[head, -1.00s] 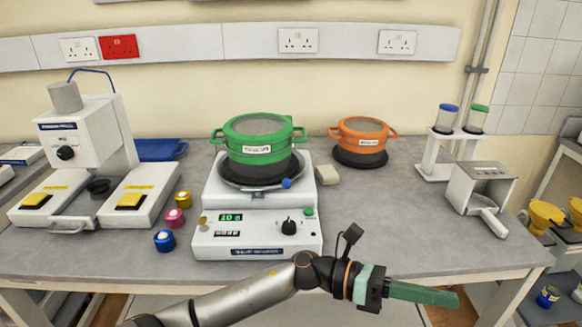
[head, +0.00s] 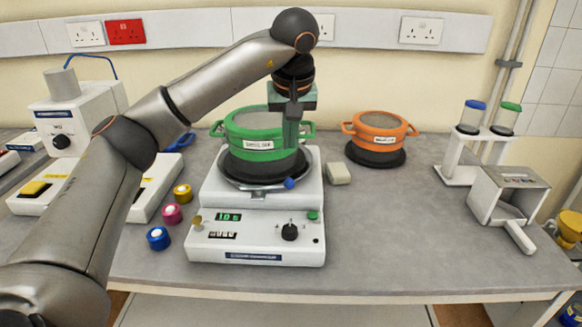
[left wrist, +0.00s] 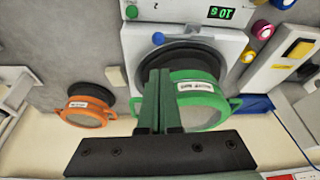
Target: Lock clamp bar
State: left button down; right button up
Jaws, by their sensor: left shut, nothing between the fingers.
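A green two-handled pot with a glassy lid (head: 262,150) sits on a dark round base on the white machine (head: 255,222), whose green display reads 10 s. A small blue knob (head: 289,183) shows at the front right of the pot's base. I cannot make out a clamp bar for certain. My left gripper (head: 291,140) is shut and empty, pointing down in front of the pot's right side in the head view. In the left wrist view its fingers (left wrist: 157,90) overlap the green pot (left wrist: 195,100); contact cannot be told. My right gripper is not in view.
An orange pot (head: 378,138) stands on a dark base to the right, with a small beige block (head: 339,174) between. Pink, yellow and blue capped jars (head: 158,238) stand left of the machine. A white stand with two cylinders (head: 477,155) is at the right.

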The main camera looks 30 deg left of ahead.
pick_arm(q)
jog(key=shift+f, duration=0.1)
jog(key=x, duration=1)
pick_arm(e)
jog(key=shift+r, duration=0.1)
